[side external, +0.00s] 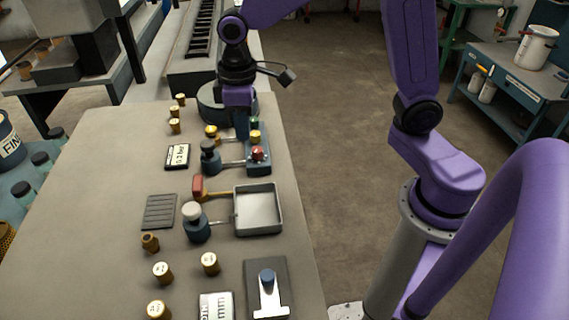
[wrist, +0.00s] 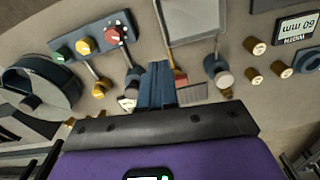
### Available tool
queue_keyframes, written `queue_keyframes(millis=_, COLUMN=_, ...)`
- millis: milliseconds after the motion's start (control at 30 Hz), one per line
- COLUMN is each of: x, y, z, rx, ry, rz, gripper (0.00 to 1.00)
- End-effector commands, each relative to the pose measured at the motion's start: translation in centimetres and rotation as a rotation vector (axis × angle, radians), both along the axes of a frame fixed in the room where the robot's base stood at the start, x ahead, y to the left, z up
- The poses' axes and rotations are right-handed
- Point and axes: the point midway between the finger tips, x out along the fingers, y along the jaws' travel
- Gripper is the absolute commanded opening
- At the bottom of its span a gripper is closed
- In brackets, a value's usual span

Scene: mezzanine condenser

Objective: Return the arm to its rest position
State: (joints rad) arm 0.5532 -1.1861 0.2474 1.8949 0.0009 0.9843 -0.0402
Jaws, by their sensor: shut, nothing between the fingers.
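My gripper (side external: 242,132) is at the far part of the work table (side external: 110,215) in the side view, pointing down, close to the control box with knobs (side external: 259,165). In the wrist view its two dark blue fingers (wrist: 158,72) are together and hold nothing. My purple arm reaches to it from the base at the right. The gap between fingertips and table cannot be judged exactly.
Near my gripper are a round dark container (side external: 212,104), a dark-topped valve (side external: 210,157) and several brass weights (side external: 162,272). Open floor (side external: 325,130) lies right of the table.

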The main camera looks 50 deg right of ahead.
Motion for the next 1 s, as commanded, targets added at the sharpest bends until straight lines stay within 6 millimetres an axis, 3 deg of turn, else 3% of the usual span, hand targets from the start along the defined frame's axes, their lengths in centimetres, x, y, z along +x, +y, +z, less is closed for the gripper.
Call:
queue_keyframes(millis=33, x=-2.2, y=-0.2, z=0.4, rx=0.003, ry=-0.003, rz=0.037, gripper=0.00)
queue_keyframes(millis=300, x=-12.7, y=-2.5, z=1.0, rx=0.008, ry=-0.008, rz=0.222, gripper=0.00)
queue_keyframes(millis=500, x=-18.9, y=-5.5, z=0.5, rx=0.012, ry=-0.009, rz=0.346, gripper=0.00)
queue_keyframes(millis=700, x=-22.0, y=-7.5, z=-0.2, rx=0.013, ry=-0.009, rz=0.413, gripper=0.00)
queue_keyframes(millis=1000, x=-22.5, y=-7.8, z=-0.3, rx=0.013, ry=-0.009, rz=0.426, gripper=0.00)
